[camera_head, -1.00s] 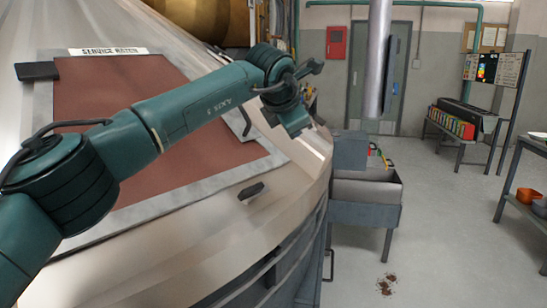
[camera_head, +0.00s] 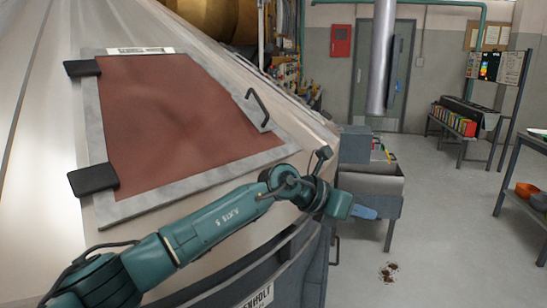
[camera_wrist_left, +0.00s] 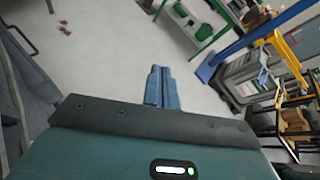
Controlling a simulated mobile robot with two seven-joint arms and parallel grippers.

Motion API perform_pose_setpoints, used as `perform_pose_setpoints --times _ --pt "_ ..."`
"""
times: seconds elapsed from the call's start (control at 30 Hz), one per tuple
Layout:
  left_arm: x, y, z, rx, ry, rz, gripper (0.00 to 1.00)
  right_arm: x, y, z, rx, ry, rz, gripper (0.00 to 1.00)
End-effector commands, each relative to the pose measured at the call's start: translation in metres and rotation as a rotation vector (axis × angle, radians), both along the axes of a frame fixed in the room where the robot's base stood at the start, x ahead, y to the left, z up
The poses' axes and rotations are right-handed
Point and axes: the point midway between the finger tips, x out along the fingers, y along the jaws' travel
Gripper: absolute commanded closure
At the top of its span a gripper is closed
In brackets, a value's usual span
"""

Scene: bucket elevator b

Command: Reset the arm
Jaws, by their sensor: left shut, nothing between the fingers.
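My left arm (camera_head: 215,228) comes in from the lower left and reaches across in front of the big metal housing. Its left gripper (camera_head: 368,213) points right, in front of the grey metal trough. In the left wrist view the two blue fingers (camera_wrist_left: 162,88) lie side by side, shut with nothing between them, above the floor. The service hatch (camera_head: 180,110) is a reddish-brown panel in a grey frame on the sloping housing, closed, with a dark handle (camera_head: 258,108) at its right. My right gripper is not in view.
A grey trough on legs (camera_head: 370,188) stands just beyond the gripper. A dark patch of spill (camera_head: 388,272) lies on the otherwise clear floor. A table with orange bowls (camera_head: 526,190) is at the right. A grey cart (camera_wrist_left: 245,78) shows in the left wrist view.

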Motion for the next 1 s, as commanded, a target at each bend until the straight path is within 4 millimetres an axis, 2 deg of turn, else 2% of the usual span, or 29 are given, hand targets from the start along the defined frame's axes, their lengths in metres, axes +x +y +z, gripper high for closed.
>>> perform_pose_setpoints --times 0.03,0.17,0.27,0.37,0.47,0.57,0.67,0.77,0.83,0.9,1.0 --pt "-0.017 -0.007 -0.012 -0.12 0.115 -0.003 1.0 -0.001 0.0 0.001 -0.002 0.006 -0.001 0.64" --pt "-0.045 -0.01 -0.022 -0.436 0.402 0.041 1.0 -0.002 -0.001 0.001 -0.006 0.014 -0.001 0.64" --pt "-0.056 0.003 -0.028 -0.667 0.625 0.113 1.0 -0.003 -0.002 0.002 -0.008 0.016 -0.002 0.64" --pt "-0.06 0.027 -0.041 -0.882 0.846 0.215 1.0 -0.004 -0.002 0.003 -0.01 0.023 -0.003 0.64" --pt "-0.061 0.061 -0.062 -1.084 1.062 0.344 1.0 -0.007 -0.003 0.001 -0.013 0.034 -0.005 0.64" --pt "-0.065 0.1 -0.094 -1.271 1.272 0.498 1.0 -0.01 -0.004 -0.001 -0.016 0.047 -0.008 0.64" --pt "-0.077 0.143 -0.133 -1.439 1.469 0.672 1.0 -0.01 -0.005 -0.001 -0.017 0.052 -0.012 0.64" --pt "-0.098 0.186 -0.177 -1.591 1.652 0.863 1.0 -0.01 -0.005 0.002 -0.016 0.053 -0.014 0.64" --pt "-0.121 0.215 -0.209 -1.685 1.773 1.01 1.0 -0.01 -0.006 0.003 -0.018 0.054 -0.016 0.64" --pt "-0.149 0.243 -0.239 -1.768 1.885 1.159 1.0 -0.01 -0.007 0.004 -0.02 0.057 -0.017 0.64" --pt "-0.191 0.276 -0.273 -1.862 2.016 1.359 1.0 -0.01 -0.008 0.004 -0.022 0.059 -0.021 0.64"
